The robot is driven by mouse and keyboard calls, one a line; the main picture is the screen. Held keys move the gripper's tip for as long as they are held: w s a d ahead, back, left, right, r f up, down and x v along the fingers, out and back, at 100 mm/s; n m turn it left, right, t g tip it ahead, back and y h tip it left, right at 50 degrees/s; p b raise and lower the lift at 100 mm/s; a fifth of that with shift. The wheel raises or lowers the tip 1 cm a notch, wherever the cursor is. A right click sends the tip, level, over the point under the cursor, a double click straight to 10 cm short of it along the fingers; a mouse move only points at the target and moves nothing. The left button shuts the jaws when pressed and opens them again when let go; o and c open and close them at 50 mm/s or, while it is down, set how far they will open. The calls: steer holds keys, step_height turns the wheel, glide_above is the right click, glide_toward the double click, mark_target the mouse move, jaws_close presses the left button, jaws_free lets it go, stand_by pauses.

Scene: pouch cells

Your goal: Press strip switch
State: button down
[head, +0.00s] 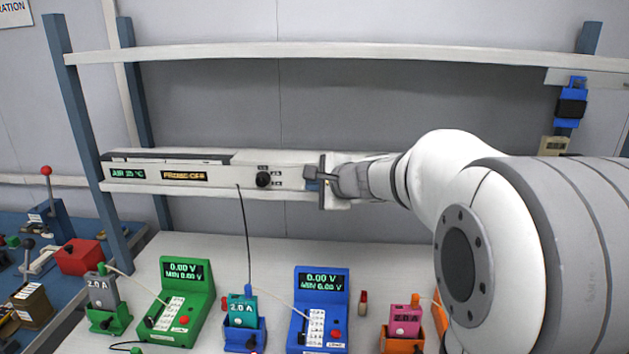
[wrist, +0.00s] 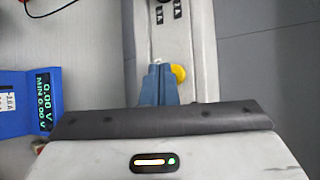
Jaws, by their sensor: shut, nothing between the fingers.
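The long pale strip (head: 222,174) runs along the front of the shelf, with an "AIR 25 °C" display, an amber "PROBE OFF" display and a black knob (head: 263,179). In the wrist view the strip (wrist: 198,60) lies beneath my fingers. A round yellow button (wrist: 179,73) shows on it, partly hidden by the fingertips. My gripper (head: 312,180) is shut and empty at the strip's right part, right of the knob. Its blue fingers also show in the wrist view (wrist: 158,72). I cannot tell whether the fingertips touch the button, which is hidden in the head view.
Below on the bench stand a green meter (head: 182,310) and a blue meter (head: 320,315), both reading 0.00 V, with several cell holders. A dark cable (head: 245,235) hangs from the strip. An upper shelf board (head: 300,51) crosses above my arm.

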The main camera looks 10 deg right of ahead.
steer(key=shift+w, duration=0.15)
steer(key=shift+w+d, duration=0.15)
steer(key=shift+w, duration=0.35)
stand_by(0.5)
steer(key=shift+s+b, duration=0.2)
steer(key=shift+b, duration=0.1)
steer(key=shift+s, duration=0.35)
steer(key=s+a+b, duration=0.1)
steer(key=s+a, duration=0.1)
steer(key=s, duration=0.3)
steer(key=shift+s, duration=0.35)
